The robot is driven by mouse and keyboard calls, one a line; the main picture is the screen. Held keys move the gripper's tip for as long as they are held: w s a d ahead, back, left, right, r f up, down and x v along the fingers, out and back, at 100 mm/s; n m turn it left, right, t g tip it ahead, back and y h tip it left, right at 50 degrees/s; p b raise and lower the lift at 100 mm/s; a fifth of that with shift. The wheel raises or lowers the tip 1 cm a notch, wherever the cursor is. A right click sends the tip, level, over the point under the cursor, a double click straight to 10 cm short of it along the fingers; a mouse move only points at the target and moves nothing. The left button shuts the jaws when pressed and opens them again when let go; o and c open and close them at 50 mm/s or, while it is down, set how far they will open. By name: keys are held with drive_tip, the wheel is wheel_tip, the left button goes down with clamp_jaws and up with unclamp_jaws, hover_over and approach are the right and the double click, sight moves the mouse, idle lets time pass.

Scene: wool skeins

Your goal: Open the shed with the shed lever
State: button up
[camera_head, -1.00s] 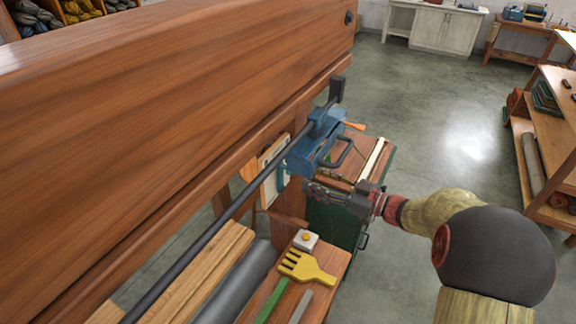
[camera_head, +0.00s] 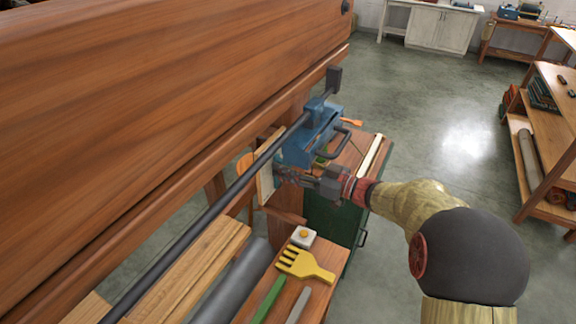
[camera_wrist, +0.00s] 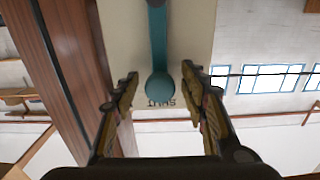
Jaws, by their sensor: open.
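The shed lever (camera_wrist: 158,45) is a teal bar with a round knob at its end, set on a pale panel (camera_wrist: 198,22). In the wrist view the knob lies beside the word "SHUT", which appears upside down. My gripper (camera_wrist: 160,82) is open, with one finger on each side of the knob and a visible gap on both sides. In the head view my gripper (camera_head: 282,175) is at the panel's (camera_head: 266,180) face, below a blue box with a dark handle (camera_head: 312,140). The lever is mostly hidden there by my gripper and the blue box.
A large wooden beam (camera_head: 160,110) and a long dark rod (camera_head: 215,210) run along the left. A bench (camera_head: 325,285) below holds a yellow comb (camera_head: 303,265) and a white block with an orange button (camera_head: 303,237). A green cabinet (camera_head: 335,218) stands close under my arm. Open floor lies right.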

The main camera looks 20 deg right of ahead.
drive_tip(key=shift+c, duration=0.5)
clamp_jaws()
idle(0.3)
